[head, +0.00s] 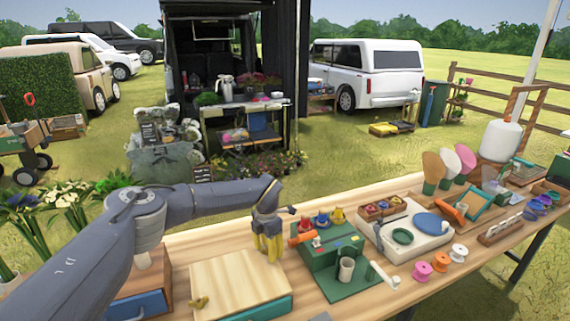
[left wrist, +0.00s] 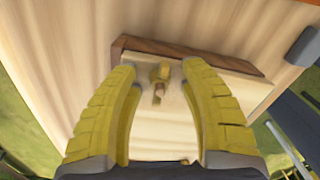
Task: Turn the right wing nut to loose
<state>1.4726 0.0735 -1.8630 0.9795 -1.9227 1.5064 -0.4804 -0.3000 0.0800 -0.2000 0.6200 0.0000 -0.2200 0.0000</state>
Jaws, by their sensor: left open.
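A pale wooden board (head: 240,280) lies on a teal-sided box (head: 265,311) at the table's front. One brass wing nut (head: 199,303) sits at the board's near left corner. Another brass wing nut (left wrist: 159,88), on a small stud, shows in the left wrist view between my fingers; in the head view it is hidden behind the gripper. My left gripper (head: 268,250) points down over the board's far right corner. In the left wrist view the yellow fingers (left wrist: 160,75) are spread to either side of this nut, with gaps visible. My right gripper is not in view.
A green tool stand (head: 330,252) with coloured knobs and a cup (head: 346,270) stands just right of the board. A white tray (head: 415,240) and coloured spools (head: 422,271) lie further right. The bare table front (head: 370,308) is clear.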

